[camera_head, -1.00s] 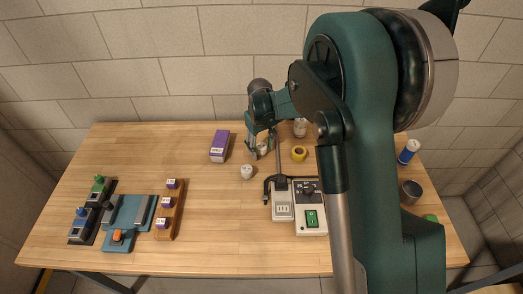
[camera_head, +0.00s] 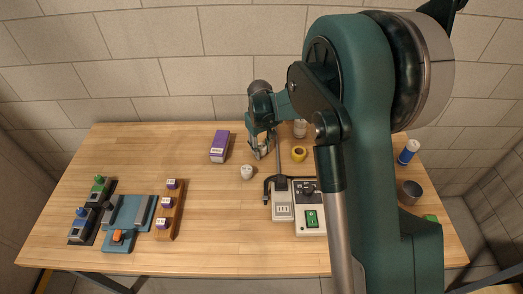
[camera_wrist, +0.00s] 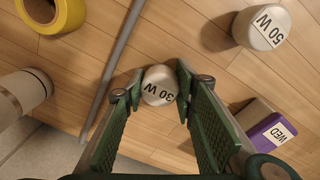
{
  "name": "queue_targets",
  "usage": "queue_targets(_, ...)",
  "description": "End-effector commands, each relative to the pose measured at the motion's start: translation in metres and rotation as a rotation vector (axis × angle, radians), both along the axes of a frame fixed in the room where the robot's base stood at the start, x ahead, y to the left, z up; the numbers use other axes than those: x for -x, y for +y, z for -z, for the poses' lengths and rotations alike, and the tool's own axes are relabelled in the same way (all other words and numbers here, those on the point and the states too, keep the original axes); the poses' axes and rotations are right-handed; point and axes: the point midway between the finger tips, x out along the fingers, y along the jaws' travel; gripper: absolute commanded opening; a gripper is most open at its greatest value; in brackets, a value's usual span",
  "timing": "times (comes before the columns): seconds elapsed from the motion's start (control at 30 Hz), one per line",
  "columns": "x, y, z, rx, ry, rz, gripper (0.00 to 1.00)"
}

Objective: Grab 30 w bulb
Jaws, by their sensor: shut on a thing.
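The 30 W bulb (camera_wrist: 160,87) is white with black lettering and sits between the fingertips in the wrist view. My gripper (camera_wrist: 159,82) is shut on it, one finger on each side. In the head view my gripper (camera_head: 261,151) is low over the back middle of the table, and the bulb is mostly hidden by the fingers. A second white bulb marked 50 W (camera_wrist: 262,27) stands apart at the upper right of the wrist view. It also shows in the head view (camera_head: 247,172), in front of the gripper.
A yellow tape roll (camera_head: 299,153) and a pale canister (camera_head: 300,129) stand right of the gripper. A purple box (camera_head: 220,146) is to its left. A grey rod (camera_wrist: 115,65) runs close beside the fingers. A switch box (camera_head: 310,216) is in front.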

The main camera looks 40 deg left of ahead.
Motion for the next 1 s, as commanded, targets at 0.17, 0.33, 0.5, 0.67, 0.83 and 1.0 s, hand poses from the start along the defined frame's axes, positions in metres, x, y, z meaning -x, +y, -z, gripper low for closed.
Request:
queue_targets(0.17, 0.000, 0.000, 0.000, 0.000, 0.000, 0.000, 0.15)
queue_targets(0.33, 0.000, 0.000, -0.006, 0.000, 0.000, 0.000, 0.15)
queue_targets(0.5, 0.000, 0.000, -0.021, 0.000, 0.000, 0.000, 0.15)
queue_targets(0.67, 0.000, 0.000, -0.044, 0.000, 0.000, 0.000, 0.15)
queue_targets(0.83, 0.000, 0.000, -0.070, 0.000, 0.000, 0.000, 0.15)
queue_targets(1.0, 0.000, 0.000, -0.090, 0.000, 0.000, 0.000, 0.15)
